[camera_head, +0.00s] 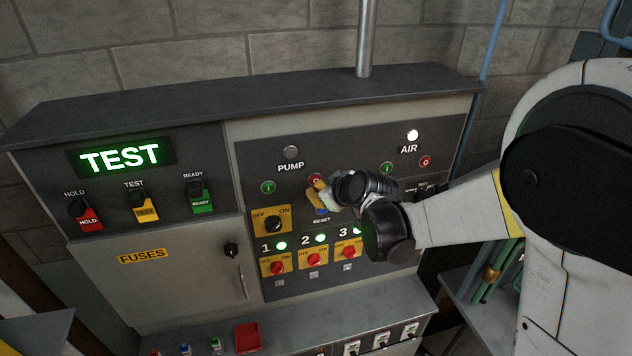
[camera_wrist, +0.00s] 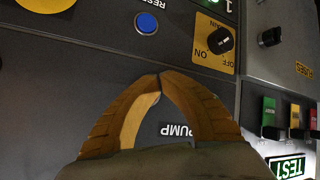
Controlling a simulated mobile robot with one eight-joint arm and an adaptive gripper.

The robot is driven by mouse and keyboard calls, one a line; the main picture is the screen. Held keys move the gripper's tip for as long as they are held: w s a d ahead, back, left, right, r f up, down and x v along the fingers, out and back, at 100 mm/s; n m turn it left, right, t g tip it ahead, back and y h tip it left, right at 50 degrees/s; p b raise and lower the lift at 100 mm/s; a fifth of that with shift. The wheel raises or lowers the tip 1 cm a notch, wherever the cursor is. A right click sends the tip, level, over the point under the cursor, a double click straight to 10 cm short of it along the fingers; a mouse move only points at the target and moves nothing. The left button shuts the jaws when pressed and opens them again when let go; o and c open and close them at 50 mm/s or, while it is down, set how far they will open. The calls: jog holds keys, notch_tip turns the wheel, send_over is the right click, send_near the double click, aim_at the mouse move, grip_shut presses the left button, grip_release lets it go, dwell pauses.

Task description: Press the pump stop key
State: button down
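The pump stop key (camera_head: 315,179) is a small red button right of the PUMP label on the dark panel. The red key is hidden behind the fingers there. The green pump key (camera_head: 268,187) is to the left.
The blue RESET button (camera_wrist: 147,23) is close to the fingertips. A yellow OFF/ON switch plate (camera_head: 259,214) is below the green key. The AIR red key (camera_head: 425,162) is farther right.

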jog(key=shift+s+d, duration=0.15)
jog(key=shift+s, duration=0.2)
jog(key=shift+s+d+b, duration=0.1)
jog(key=shift+s+d, duration=0.15)
jog(key=shift+s, duration=0.55)
jog(key=shift+s+d+b, duration=0.15)
jog(key=shift+s+d, duration=0.05)
jog(key=shift+s, duration=0.65)
jog(key=shift+s+d+b, duration=0.1)
jog(key=shift+s+d, duration=0.15)
jog(key=shift+s, duration=0.55)
jog(key=s+d+f+m+h+b, duration=0.2)
jog(key=s+d+f+b, duration=0.4)
jog(key=b, duration=0.5)
jog(key=s+d+f+m+g+h+b, duration=0.1)
jog(key=s+d+f+m+b, duration=0.3)
jog(key=s+f+b, duration=0.6)
jog(key=s+d+f+m+g+h+b, duration=0.1)
jog(key=s+d+f+m+b, duration=0.3)
jog(key=s+d+f+b, duration=0.4)
notch_tip(320, 180, down, 4)
jog(key=s+h+b, duration=0.1)
jog(key=b, duration=0.2)
jog(key=shift+d+h+b, duration=0.15)
jog(key=shift+h+b, duration=0.15)
jog(key=shift+b, duration=0.1)
